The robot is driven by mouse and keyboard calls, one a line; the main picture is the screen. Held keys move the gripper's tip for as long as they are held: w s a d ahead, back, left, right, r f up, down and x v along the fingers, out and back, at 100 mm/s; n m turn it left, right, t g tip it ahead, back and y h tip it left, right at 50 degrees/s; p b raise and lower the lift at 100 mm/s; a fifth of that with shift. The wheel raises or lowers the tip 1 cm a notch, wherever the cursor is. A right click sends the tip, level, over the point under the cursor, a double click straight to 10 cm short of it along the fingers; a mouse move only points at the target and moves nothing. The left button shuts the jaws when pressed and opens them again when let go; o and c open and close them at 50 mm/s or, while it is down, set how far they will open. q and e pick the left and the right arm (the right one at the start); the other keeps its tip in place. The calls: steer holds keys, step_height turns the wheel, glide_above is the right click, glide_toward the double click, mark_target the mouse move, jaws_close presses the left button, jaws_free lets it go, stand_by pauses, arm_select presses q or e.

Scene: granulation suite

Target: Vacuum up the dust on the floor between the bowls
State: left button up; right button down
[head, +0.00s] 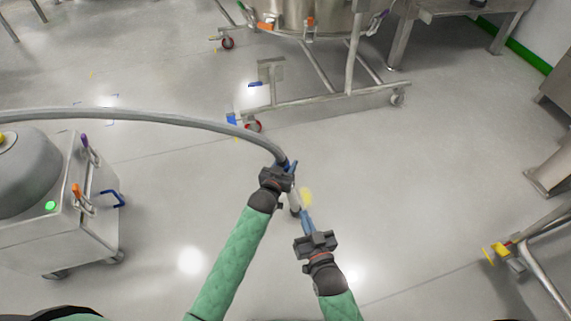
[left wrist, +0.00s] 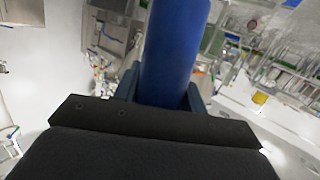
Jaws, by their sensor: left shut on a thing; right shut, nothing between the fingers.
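My left gripper (head: 287,166) is shut on the blue handle of the vacuum wand at the hose end; the blue handle (left wrist: 175,50) fills the middle of the left wrist view. The short grey wand (head: 294,198) points down towards the floor. A pale yellow dust patch (head: 306,197) lies on the floor just right of the wand; I cannot tell whether the tip touches it. My right gripper (head: 306,214) is shut and empty, just below the wand tip in the picture. A steel bowl (head: 310,16) on a wheeled frame stands at the top.
The grey hose (head: 130,116) arcs from the left edge to the handle. The vacuum unit (head: 80,225), a steel cart with a green button, stands at left. The bowl's trolley frame (head: 330,101) reaches low over the floor. Steel legs (head: 545,262) stand at right. Floor around my grippers is clear.

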arm_select(q)
steer(key=shift+w+d+r, duration=0.1)
steer(key=shift+d, duration=0.3)
steer(key=shift+w+d+p, duration=0.25)
steer(key=shift+d, duration=0.4)
steer(key=shift+w+d+p, duration=0.2)
steer(key=shift+d+p, duration=0.05)
steer(key=shift+d, duration=0.4)
steer(key=w+a, duration=0.3)
steer(key=w, duration=0.6)
steer(key=shift+w, duration=0.25)
steer(key=shift+d, duration=0.1)
stand_by(0.4)
steer(key=shift+w+d, duration=0.3)
steer(key=shift+d, duration=0.45)
steer(key=shift+w+d, duration=0.3)
steer(key=shift+d, duration=0.45)
steer(key=shift+s+p, duration=0.1)
steer(key=shift+p, duration=0.25)
